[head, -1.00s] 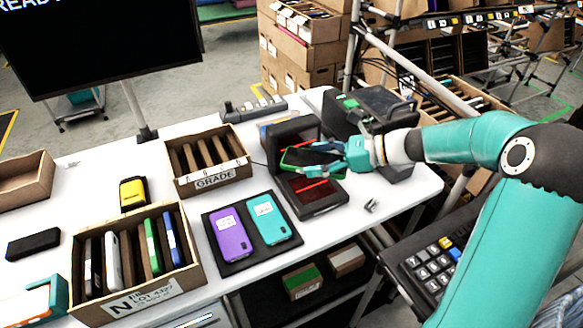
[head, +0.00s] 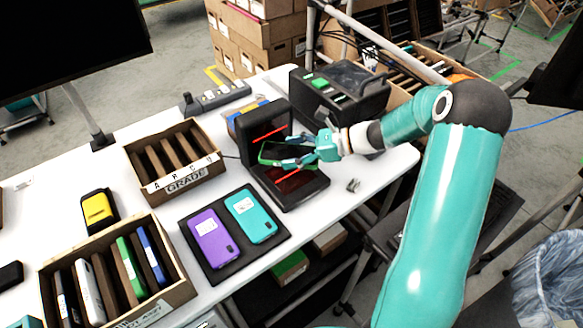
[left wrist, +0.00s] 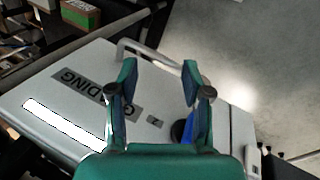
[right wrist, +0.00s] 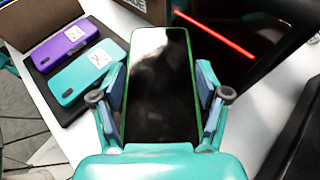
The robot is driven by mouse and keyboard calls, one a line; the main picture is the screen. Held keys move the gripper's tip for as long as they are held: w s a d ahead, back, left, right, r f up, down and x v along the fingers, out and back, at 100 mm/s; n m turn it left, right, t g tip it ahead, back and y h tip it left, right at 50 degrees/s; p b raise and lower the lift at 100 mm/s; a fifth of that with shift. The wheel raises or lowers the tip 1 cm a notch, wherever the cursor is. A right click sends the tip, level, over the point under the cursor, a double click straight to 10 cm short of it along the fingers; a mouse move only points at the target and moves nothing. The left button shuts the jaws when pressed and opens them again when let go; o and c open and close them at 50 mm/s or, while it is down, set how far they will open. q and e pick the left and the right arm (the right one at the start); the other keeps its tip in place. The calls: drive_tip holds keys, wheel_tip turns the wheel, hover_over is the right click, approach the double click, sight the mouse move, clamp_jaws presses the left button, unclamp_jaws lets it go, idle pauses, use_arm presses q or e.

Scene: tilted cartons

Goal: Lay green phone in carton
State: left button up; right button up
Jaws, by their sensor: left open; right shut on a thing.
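The green phone (right wrist: 160,85) has a black screen and a green edge. My right gripper (head: 290,152) is shut on it and holds it at the black scanner stand (head: 285,190) with red light lines. In the right wrist view the screen faces the camera, with a finger on each long side. The grade carton (head: 185,184), tilted and divided into slots, stands left of the stand; its visible slots look empty. A lot carton (head: 160,308) at lower left holds several upright phones, one green-edged. My left gripper (left wrist: 155,75) is open and empty above a grey case marked GRADING.
A purple phone (head: 213,238) and a teal phone (head: 251,215) lie on a black mat (head: 228,268) between the cartons and the stand. A yellow-and-black device (head: 99,209) lies left of the grade carton. A dark machine (head: 345,95) stands behind the stand.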

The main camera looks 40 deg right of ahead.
drive_tip(key=shift+f, duration=3.15)
drive_tip(key=shift+s, duration=0.1)
drive_tip(key=shift+f, duration=0.15)
drive_tip(key=o, duration=1.3)
